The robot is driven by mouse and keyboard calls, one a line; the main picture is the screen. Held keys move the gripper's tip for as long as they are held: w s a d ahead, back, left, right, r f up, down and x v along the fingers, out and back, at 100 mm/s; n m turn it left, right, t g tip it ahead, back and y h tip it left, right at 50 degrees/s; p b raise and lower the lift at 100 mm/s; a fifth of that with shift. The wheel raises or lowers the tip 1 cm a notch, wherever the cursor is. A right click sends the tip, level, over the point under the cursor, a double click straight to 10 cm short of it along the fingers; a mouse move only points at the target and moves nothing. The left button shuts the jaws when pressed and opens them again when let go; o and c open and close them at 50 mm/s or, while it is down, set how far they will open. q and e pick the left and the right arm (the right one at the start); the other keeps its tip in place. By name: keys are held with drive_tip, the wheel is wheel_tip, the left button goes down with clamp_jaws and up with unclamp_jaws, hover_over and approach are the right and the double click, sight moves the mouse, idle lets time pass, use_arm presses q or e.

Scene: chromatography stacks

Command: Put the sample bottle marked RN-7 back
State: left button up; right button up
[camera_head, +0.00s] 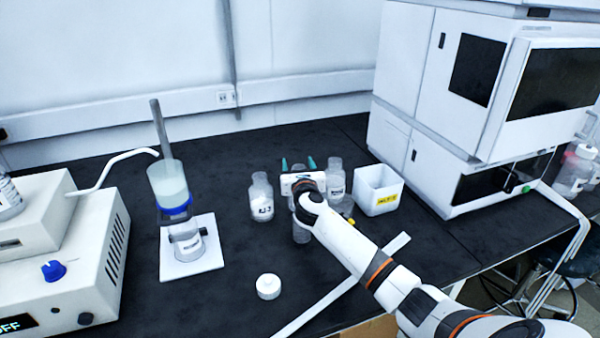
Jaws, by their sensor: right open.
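Three clear bottles with white labels stand near the middle of the black bench. The left bottle (262,199) has a dark marking that I cannot read surely. The right bottle (336,173) stands just right of my gripper, and its label is too small to read. A middle bottle (301,236) is mostly hidden behind my right wrist. I cannot tell which one is RN-7. My right gripper (298,164) is open, its teal fingertips pointing away over the middle of the group. Whether anything stands between the fingers is unclear. My left gripper is not in view.
A white bin (378,192) with a yellow label stands right of the bottles. A white cap (268,287) lies in front. At left, a filter funnel (168,184) stands over a bottle on a white plate (192,265). White instruments (440,165) stand at right.

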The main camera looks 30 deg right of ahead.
drive_tip(key=p+v, duration=0.1)
drive_tip(key=v, duration=1.1)
drive_tip(key=shift+r, duration=0.15)
